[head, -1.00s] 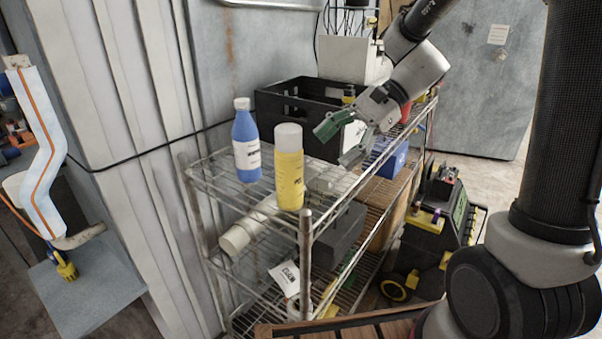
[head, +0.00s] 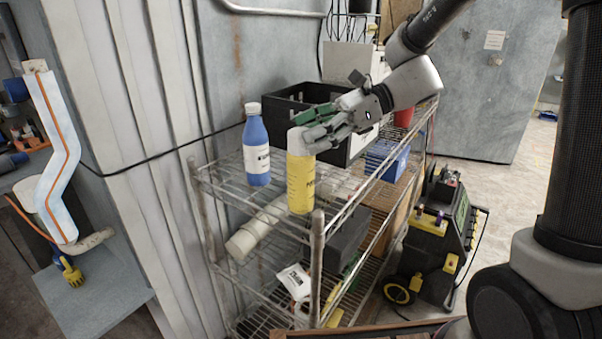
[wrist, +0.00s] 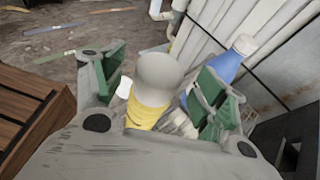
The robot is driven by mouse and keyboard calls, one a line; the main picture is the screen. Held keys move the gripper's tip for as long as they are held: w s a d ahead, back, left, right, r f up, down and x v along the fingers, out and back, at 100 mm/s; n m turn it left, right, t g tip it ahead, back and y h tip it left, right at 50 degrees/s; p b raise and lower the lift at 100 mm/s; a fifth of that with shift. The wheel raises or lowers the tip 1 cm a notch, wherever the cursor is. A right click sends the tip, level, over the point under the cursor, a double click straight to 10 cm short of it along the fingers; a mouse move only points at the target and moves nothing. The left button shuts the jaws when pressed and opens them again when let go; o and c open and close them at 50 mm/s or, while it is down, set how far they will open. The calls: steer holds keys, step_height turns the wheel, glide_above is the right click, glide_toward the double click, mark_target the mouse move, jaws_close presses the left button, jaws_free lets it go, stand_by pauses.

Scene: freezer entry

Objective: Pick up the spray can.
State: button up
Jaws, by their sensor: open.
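The spray can is a yellow cylinder with a pale grey cap (head: 301,186). It stands upright on the top wire shelf near its front corner. In the wrist view the can (wrist: 150,111) shows between the two green-padded fingers, cap nearest the camera. My gripper (head: 311,126) is open, with its fingertips at the height of the cap. The fingers are on either side of the can in the wrist view (wrist: 162,92). I cannot tell whether either finger touches it.
A blue bottle with a white cap (head: 257,150) stands left of the can, close to one finger. A black crate (head: 283,103) is behind. A wire shelf rack (head: 228,192) carries other items below. A corrugated wall is at the left.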

steer(key=x, duration=0.2)
steer(key=shift+s+a+f, duration=0.1)
steer(key=shift+a+f, duration=0.05)
steer(key=shift+a, duration=0.1)
jaws_close()
